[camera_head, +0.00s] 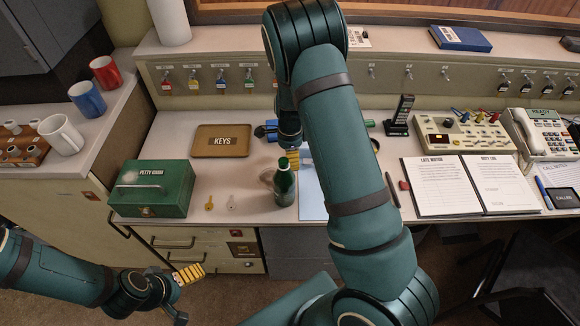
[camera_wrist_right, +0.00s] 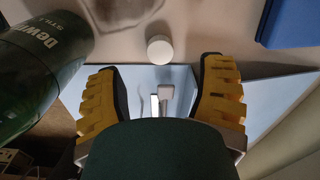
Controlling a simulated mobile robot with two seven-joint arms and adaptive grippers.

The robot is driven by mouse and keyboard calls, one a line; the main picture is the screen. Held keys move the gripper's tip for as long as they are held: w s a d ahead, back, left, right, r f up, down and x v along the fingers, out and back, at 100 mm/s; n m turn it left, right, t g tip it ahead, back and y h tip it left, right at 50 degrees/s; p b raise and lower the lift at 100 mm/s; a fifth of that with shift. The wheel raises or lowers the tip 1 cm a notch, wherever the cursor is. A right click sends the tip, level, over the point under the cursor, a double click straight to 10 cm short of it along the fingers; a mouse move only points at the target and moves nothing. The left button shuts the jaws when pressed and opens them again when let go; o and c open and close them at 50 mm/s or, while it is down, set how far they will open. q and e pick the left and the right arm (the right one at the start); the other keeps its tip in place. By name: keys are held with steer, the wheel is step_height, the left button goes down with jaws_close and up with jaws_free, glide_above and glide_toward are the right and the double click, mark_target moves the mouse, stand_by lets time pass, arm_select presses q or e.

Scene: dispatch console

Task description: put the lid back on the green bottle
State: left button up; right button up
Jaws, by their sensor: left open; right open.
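The green bottle (camera_head: 285,188) stands upright on the desk. In the right wrist view the bottle (camera_wrist_right: 40,70) fills the left side, with part of its label showing. A small white round piece (camera_wrist_right: 160,50), which looks like the lid, lies on the desk ahead of my right fingers. I cannot make it out in the head view. My right gripper (camera_wrist_right: 163,70) is open and empty, with its yellow fingers on either side of the view, beside the bottle. My left gripper (camera_head: 188,294) is open and empty, low in front of the desk's left drawers.
An open log book (camera_head: 445,187) lies farther right. My right arm hides the middle of the desk.

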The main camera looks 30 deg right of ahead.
steer(key=shift+d+f+b, duration=0.1)
steer(key=shift+f+b, duration=0.65)
steer(key=shift+f, duration=1.85)
steer(key=shift+o, duration=0.2)
steer(key=c, duration=0.9)
